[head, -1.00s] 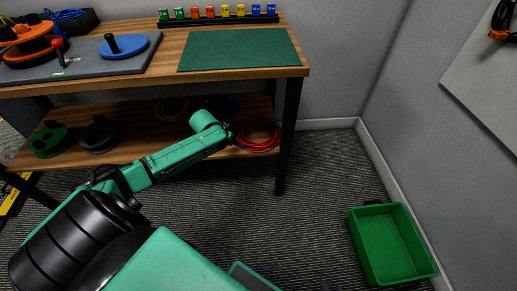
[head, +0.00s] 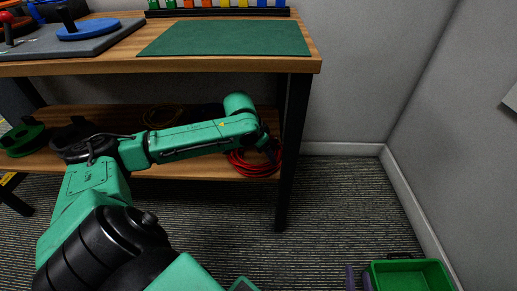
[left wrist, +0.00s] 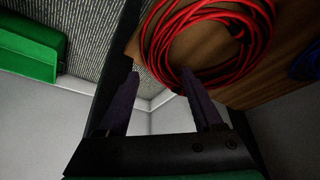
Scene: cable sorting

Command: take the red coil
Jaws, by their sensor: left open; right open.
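The red coil (head: 255,166) lies at the right end of the table's lower shelf, partly hidden by my left arm. It also shows at the top of the left wrist view (left wrist: 158,48), flat on the wood with a dark tie. My left gripper (head: 272,152) is at the coil's right side by the table leg. In the left wrist view its fingers (left wrist: 164,78) are apart with nothing held; one fingertip is by the coil's edge, and contact is unclear.
A black table leg (head: 291,150) stands just right of the coil. A blue coil (left wrist: 306,65) lies further along the shelf. A yellowish cable (head: 158,116) and a green spool (head: 22,138) are on the shelf. A green bin (head: 410,277) sits on the floor at right.

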